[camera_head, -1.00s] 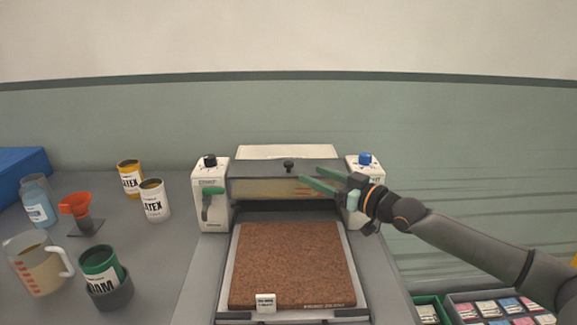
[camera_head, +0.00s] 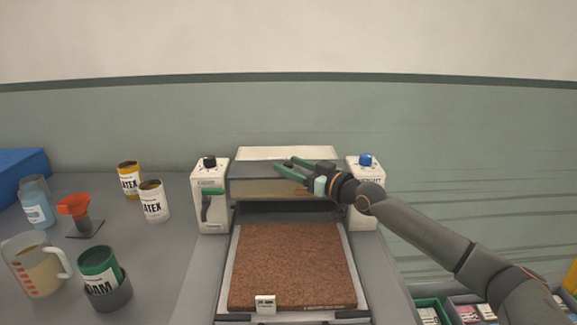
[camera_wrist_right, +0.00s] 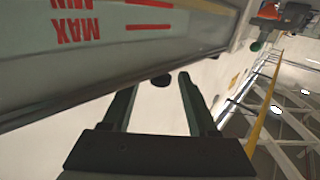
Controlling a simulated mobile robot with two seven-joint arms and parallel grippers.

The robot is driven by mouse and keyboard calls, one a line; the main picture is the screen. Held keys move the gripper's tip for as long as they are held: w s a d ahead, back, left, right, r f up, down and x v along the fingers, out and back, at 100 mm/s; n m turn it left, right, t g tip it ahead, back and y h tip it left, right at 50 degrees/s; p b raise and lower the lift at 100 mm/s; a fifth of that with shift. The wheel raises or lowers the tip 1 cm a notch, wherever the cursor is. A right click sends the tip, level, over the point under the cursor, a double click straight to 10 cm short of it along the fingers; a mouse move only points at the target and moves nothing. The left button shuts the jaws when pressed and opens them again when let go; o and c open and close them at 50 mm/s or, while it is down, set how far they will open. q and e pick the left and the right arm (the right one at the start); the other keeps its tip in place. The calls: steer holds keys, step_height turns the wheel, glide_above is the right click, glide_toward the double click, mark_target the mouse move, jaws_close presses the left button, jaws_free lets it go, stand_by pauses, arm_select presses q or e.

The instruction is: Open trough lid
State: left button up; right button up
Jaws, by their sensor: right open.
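The trough (camera_head: 262,188) is a clear-fronted box spanning the machine between two white side housings. Its flat grey lid (camera_head: 250,168) is closed on top. My right gripper (camera_head: 284,165) is over the lid's middle, open, its green fingers pointing left and hiding the lid knob in the head view. In the right wrist view the black knob (camera_wrist_right: 160,80) shows just beyond and between the two open fingertips, apart from both. The trough wall (camera_wrist_right: 90,45) carries red MAX and MIN marks. My left gripper is out of view.
A brown mat (camera_head: 290,262) lies on the machine's bed below the trough. The left housing (camera_head: 209,178) has a green lever; the right one has a blue knob (camera_head: 366,159). Tins, a funnel and a jug (camera_head: 35,265) stand on the left table.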

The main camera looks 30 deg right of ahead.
steer(key=shift+w+a, duration=0.15)
steer(key=shift+w, duration=0.45)
jaws_close()
stand_by(1.2)
